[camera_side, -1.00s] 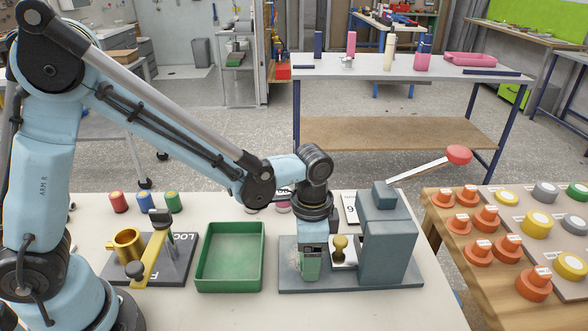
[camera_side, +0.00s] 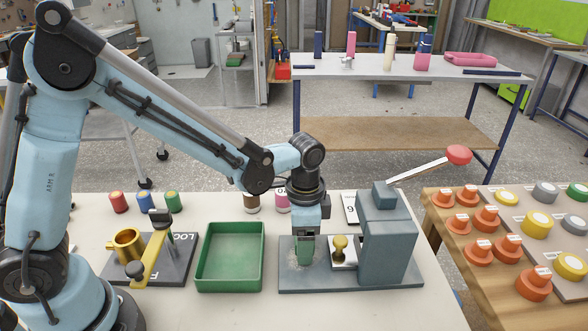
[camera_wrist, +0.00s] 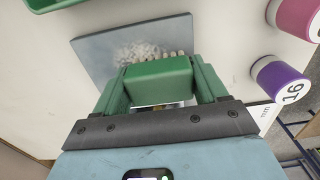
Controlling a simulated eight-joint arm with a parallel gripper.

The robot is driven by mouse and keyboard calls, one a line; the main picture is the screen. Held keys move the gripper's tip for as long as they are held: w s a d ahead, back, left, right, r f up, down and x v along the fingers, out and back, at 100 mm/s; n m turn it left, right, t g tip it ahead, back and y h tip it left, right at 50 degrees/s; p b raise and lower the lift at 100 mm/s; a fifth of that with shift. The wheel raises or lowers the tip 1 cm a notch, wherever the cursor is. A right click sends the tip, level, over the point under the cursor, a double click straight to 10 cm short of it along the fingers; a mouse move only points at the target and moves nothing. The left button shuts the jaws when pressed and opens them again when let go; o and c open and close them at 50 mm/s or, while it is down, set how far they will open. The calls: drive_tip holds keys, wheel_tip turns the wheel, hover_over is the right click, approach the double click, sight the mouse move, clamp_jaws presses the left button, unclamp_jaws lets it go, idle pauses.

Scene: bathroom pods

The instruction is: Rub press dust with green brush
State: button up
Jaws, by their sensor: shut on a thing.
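My gripper (camera_side: 305,248) is shut on the green brush, over the left part of the grey press base. In the wrist view, the green brush block (camera_wrist: 160,84) sits between the two green fingers of my gripper (camera_wrist: 160,76), its pale bristles toward the base plate. The grey-white press dust (camera_wrist: 136,52) lies on the plate right by the bristles; whether they touch it is hard to tell. The press (camera_side: 388,245) stands right of my gripper, with a red-knobbed lever raised to the right and a brass knob (camera_side: 340,243) beside its column.
A green tray (camera_side: 229,287) lies left of the press base. A dark fixture with a brass cup (camera_side: 128,244) and yellow lever is farther left. Coloured pods stand at the back. A wooden table with orange pieces (camera_side: 478,250) is at the right.

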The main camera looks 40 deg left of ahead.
sight(301, 272)
drive_tip(key=shift+s+d+f, duration=0.1)
drive_tip(key=shift+s+d, duration=0.5)
drive_tip(key=shift+d, duration=0.05)
drive_tip(key=shift+s+d, duration=1.3)
drive_tip(key=shift+s, duration=0.05)
drive_tip(key=shift+s+a, duration=0.25)
drive_tip(key=shift+w+a, duration=0.45)
drive_tip(key=shift+a, duration=0.1)
drive_tip(key=shift+w+a, duration=1.05)
drive_tip(key=shift+w, duration=0.05)
drive_tip(key=shift+w+a, duration=1.2)
drive_tip(key=shift+a, duration=0.05)
drive_tip(key=shift+r, duration=4.2)
